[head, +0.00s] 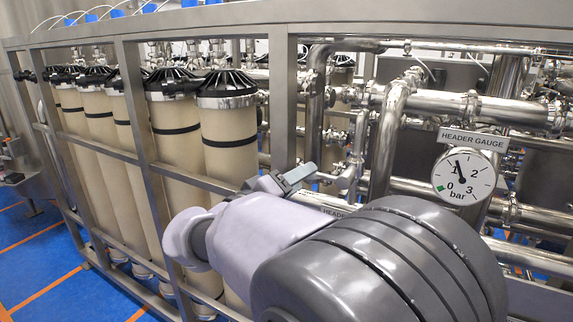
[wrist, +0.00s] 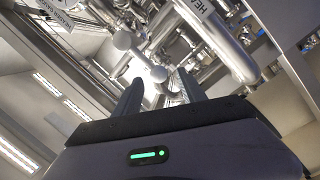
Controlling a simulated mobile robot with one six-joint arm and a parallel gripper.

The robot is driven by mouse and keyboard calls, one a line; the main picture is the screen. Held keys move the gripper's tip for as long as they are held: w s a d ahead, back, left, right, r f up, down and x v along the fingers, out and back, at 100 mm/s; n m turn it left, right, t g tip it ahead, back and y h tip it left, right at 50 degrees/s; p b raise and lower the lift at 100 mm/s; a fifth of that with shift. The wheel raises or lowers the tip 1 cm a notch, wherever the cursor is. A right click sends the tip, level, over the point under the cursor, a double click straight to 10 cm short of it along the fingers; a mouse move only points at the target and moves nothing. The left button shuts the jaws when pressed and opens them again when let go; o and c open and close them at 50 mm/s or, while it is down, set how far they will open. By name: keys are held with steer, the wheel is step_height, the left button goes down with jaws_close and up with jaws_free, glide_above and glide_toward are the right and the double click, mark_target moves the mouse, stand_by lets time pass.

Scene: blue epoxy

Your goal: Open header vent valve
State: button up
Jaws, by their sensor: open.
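My gripper (head: 292,178) is open in the head view, in front of the pipework and right of the tan filter vessels. In the wrist view its two dark fingers (wrist: 161,90) point up at the pipes, with a gap between them. A pale fitting with rounded ends (wrist: 124,41) lies beyond the fingers; I cannot tell whether it is the vent valve's handle. A plate starting "HEA" (wrist: 200,8) is cut off at the top. In the head view a "HEADER" plate (head: 335,211) is partly hidden behind my arm. No contact with a handle is visible.
The header gauge (head: 464,178) hangs at the right, its needle near 1 bar. A steel frame post (head: 283,95) and rails stand close to my gripper. Several tan vessels (head: 180,130) stand left. Blue floor (head: 40,255) shows at the lower left.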

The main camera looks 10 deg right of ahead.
mark_target(328, 176)
steer(key=x, duration=0.3)
steer(key=shift+s+d+r+p, duration=0.1)
steer(key=shift+d+r+p, duration=0.05)
steer(key=shift+p, duration=0.2)
steer(key=shift+w+d, duration=0.35)
steer(key=shift+w, duration=0.1)
steer(key=shift+c, duration=0.2)
jaws_close()
stand_by(0.5)
